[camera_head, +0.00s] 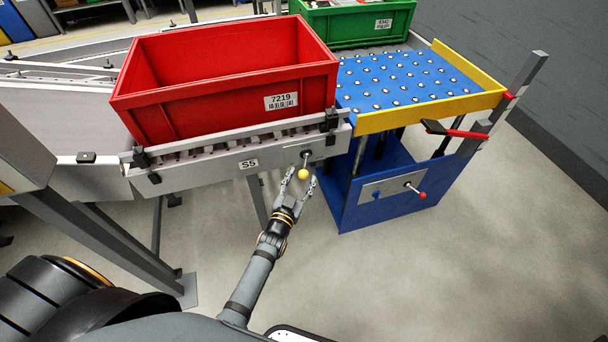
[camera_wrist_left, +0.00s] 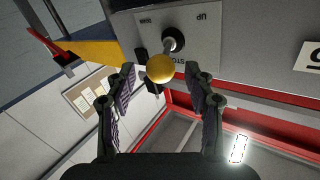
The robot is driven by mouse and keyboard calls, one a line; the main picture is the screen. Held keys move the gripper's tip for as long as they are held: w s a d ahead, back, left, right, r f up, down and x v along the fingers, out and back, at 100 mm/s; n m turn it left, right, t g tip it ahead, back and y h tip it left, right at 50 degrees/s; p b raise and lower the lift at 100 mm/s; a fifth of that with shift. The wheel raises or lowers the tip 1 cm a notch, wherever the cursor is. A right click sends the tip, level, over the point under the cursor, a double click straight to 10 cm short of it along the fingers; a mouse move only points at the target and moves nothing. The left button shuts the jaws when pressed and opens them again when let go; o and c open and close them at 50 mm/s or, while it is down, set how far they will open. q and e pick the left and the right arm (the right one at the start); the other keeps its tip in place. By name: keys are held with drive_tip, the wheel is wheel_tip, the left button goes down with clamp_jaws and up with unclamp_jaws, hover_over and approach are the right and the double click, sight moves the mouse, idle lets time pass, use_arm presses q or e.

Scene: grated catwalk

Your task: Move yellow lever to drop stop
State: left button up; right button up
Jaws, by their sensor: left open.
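The yellow lever (camera_head: 303,174) has a round yellow knob on a short metal rod on the side of the S5 conveyor, near its right end. In the head view its knob hangs below the pivot. My left gripper (camera_head: 300,179) is open, with its fingertips on either side of the knob. In the left wrist view the yellow knob (camera_wrist_left: 160,68) sits between the open fingers, with a visible gap on each side. Its grey plate (camera_wrist_left: 205,45) carries lettering, including "UP". A black bracket, possibly part of the stop (camera_head: 331,120), stands at the conveyor's right end. My right gripper is not in view.
A red crate (camera_head: 230,105) numbered 7219 sits on the conveyor (camera_head: 215,165). To the right is a blue ball-top table (camera_head: 405,80) with yellow edges and a red-knobbed lever (camera_head: 421,194). A green crate (camera_head: 355,27) is behind. Open floor lies at the right front.

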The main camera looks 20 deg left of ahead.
sight(305, 167)
use_arm(q)
drive_tip(key=shift+w, duration=1.15)
drive_tip(key=shift+c, duration=0.2)
clamp_jaws()
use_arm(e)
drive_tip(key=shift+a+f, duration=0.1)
